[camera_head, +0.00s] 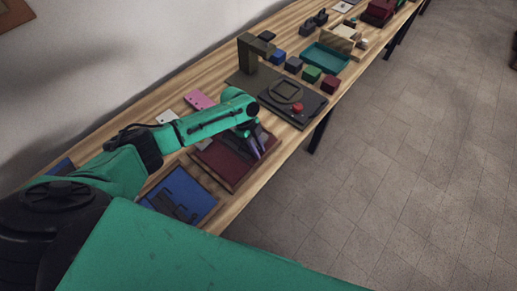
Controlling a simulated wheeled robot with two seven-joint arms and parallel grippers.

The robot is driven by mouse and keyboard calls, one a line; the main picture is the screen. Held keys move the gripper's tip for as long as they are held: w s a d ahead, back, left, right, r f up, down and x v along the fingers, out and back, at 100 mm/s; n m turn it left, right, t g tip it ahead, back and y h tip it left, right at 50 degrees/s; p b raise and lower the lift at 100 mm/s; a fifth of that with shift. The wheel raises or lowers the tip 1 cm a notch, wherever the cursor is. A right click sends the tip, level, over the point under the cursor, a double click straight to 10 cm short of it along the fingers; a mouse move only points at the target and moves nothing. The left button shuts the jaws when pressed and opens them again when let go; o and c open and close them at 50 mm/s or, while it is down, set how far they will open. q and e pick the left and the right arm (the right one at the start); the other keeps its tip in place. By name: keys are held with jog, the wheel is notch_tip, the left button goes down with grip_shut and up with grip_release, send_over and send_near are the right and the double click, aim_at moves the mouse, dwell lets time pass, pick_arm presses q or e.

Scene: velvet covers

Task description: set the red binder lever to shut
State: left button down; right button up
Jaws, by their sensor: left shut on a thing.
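The dark red binder (222,163) lies open and flat on the wooden table, near its front edge. My left gripper (257,152) points down at the right part of the binder and is shut on its lever. The lever itself is too small and too covered by the fingers to make out, so its position cannot be told. My left arm reaches over the binder's back edge and hides part of it. My right gripper is not in view.
A blue binder (184,193) with dark fittings lies left of the red one. A dark device with a red knob (297,107) stands to the right. Farther along are small coloured blocks (311,74) and a teal tray (326,58). A pink card (199,99) lies behind my arm.

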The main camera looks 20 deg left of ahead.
pick_arm(q)
jog(key=shift+w+a, duration=0.15)
dwell(0.4)
jog(key=c, duration=0.8)
grip_release()
jog(key=shift+o, duration=1)
jog(key=shift+w+f, duration=0.15)
jog(key=shift+a+r, duration=0.1)
jog(key=shift+r, duration=0.25)
jog(key=b+v, duration=0.3)
jog(key=v, duration=1.1)
